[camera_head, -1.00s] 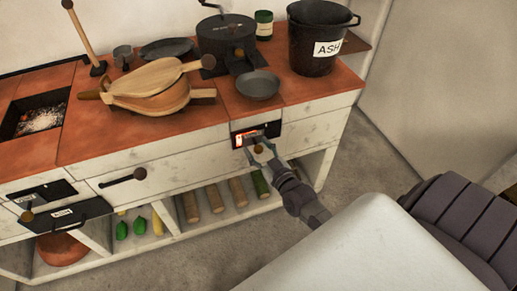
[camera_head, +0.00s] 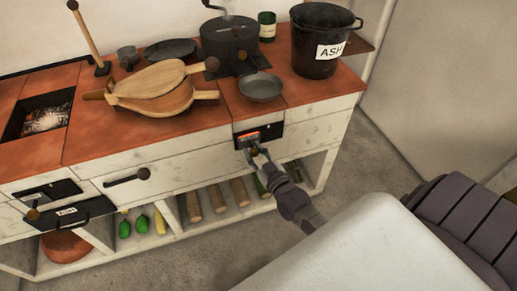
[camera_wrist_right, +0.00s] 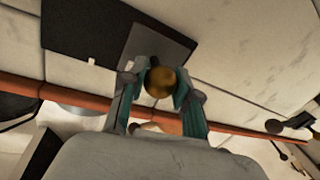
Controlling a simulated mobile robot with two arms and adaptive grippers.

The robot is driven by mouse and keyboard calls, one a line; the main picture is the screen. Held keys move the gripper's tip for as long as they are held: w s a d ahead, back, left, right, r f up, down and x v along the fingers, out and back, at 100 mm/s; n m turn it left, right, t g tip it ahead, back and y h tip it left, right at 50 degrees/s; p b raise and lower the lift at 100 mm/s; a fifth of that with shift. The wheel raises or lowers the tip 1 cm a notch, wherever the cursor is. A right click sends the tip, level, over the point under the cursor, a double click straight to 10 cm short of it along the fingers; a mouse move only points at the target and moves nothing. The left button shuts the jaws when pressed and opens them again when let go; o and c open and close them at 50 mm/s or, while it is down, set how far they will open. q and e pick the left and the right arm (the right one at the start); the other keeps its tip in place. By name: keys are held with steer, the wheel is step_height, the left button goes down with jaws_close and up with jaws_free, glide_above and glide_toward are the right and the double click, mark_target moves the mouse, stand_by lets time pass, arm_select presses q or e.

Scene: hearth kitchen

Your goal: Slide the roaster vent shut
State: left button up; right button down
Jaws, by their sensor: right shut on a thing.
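The roaster vent is a black framed opening (camera_head: 271,131) in the counter's front face, below the roaster drum (camera_head: 229,37). A narrow orange glow still shows in it. Its grey sliding plate also shows in the wrist view (camera_wrist_right: 152,46), beside the black panel. A round brass-coloured knob (camera_wrist_right: 160,83) stands out from the plate. My right gripper (camera_head: 257,152) is shut on this knob, with one teal-padded finger on each side. The gripper partly hides the plate in the head view. My left gripper is out of view.
A grey pan (camera_head: 260,88), wooden bellows (camera_head: 160,89) and a black ASH bucket (camera_head: 318,45) stand on the counter. A dark handle (camera_head: 128,178) sticks out from the front left of the vent. Shelves with logs and vegetables lie below. Open floor is at the right.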

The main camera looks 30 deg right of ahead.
steer(key=shift+a, duration=0.25)
steer(key=c, duration=0.8)
jaws_free()
steer(key=shift+w+a, duration=0.1)
steer(key=s, duration=1.2)
steer(key=shift+a, duration=0.15)
